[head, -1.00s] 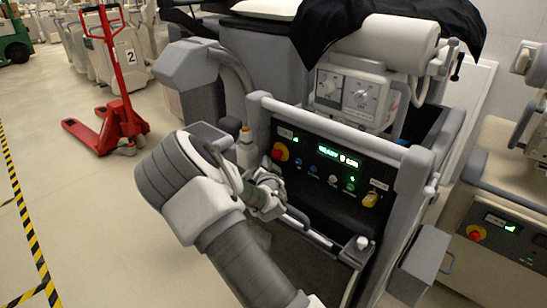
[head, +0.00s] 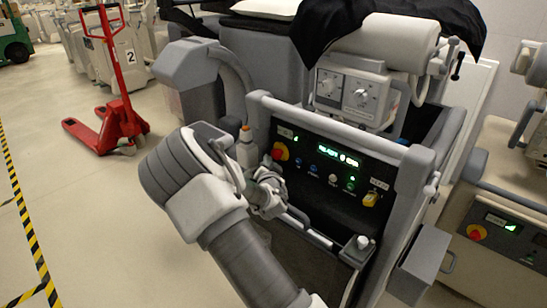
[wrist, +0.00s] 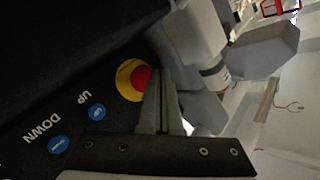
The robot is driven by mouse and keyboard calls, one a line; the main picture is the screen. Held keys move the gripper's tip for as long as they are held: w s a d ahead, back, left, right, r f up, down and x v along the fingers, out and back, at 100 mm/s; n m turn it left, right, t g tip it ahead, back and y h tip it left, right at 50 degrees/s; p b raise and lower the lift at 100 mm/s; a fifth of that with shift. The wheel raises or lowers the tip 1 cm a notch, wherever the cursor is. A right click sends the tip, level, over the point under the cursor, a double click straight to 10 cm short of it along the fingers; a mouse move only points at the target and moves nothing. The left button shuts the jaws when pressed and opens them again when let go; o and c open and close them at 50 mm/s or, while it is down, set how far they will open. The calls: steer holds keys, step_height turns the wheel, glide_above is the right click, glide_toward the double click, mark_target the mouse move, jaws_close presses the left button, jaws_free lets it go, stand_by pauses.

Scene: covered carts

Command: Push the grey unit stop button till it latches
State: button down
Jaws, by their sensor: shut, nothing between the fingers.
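The red stop button (head: 277,155) on its yellow disc sits at the upper left of the black control panel on the grey unit (head: 262,104). It also shows in the wrist view (wrist: 142,78). My gripper (head: 272,170) is shut and empty, close in front of the panel at the button. In the wrist view my closed fingers (wrist: 159,76) overlap the right edge of the red cap. I cannot tell whether the tips touch it or whether it is pressed in.
Blue buttons (wrist: 97,111) lie beside the stop button. A white bottle with an orange tip (head: 246,146) stands just left of the panel. A second unit at right has its own red button (head: 475,233). A red pallet jack (head: 120,115) stands on open floor at left.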

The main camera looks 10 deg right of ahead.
steer(key=shift+w+d, duration=0.1)
steer(key=shift+d, duration=0.1)
steer(key=shift+w+d+b, duration=0.3)
steer(key=shift+d+b, duration=0.05)
steer(key=shift+d, duration=0.1)
stand_by(0.7)
steer(key=shift+s+a, duration=0.1)
steer(key=shift+a, duration=0.05)
steer(key=shift+s+a, duration=0.4)
steer(key=shift+a, duration=0.2)
steer(key=shift+s+a+b, duration=0.3)
steer(key=shift+s+a, duration=0.4)
steer(key=shift+a, duration=0.35)
steer(key=shift+s+a+b, duration=0.3)
steer(key=shift+s+a, duration=0.4)
steer(key=shift+a, duration=0.35)
